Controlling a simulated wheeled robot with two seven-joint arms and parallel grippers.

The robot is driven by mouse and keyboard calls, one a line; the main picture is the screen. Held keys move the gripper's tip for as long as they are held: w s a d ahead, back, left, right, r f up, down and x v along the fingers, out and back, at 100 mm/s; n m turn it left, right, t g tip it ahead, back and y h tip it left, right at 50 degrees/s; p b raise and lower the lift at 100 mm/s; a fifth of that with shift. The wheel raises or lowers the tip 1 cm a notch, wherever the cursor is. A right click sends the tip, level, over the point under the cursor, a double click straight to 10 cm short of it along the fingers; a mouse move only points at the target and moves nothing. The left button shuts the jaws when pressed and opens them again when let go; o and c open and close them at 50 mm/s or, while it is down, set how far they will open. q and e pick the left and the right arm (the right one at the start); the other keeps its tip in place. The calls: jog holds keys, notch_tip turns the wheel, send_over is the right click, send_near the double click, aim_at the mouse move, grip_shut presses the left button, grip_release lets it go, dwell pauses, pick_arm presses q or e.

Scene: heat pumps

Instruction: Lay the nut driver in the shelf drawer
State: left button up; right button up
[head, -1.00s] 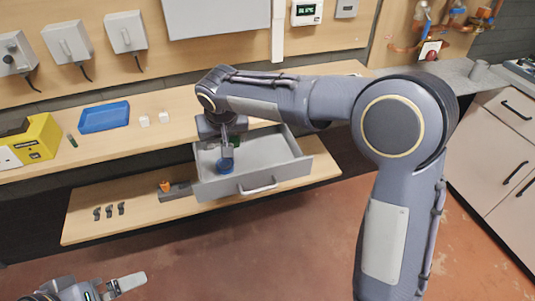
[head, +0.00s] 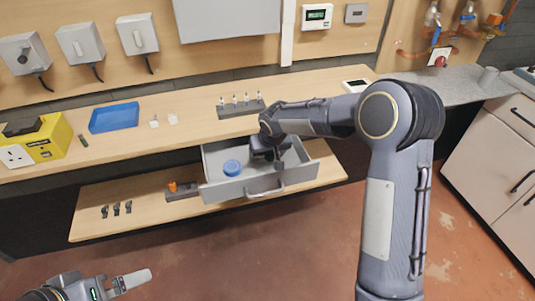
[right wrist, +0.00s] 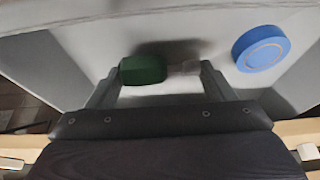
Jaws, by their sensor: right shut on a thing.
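The nut driver (right wrist: 142,70) has a dark green handle and lies crosswise between the fingers of my right gripper (right wrist: 160,82) in the right wrist view. A short grey part shows beside the handle. In the head view my right gripper (head: 278,166) is low over the right part of the open grey shelf drawer (head: 220,188), and the tool cannot be made out there. Whether the tool touches the drawer floor cannot be told. My left gripper (head: 131,281) is at the lower left, away from the bench; its opening is unclear.
A blue round thing (head: 232,168) lies in the drawer's left part; it also shows in the right wrist view (right wrist: 262,49). On the bench are a blue tray (head: 114,117), a yellow box (head: 42,140) and a grey rack (head: 241,108). Small dark parts (head: 117,209) lie on the lower shelf.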

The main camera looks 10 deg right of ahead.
jog(key=shift+f, duration=0.15)
jog(key=shift+f+b, duration=0.3)
jog(key=o, duration=1)
jog(key=shift+r, duration=0.1)
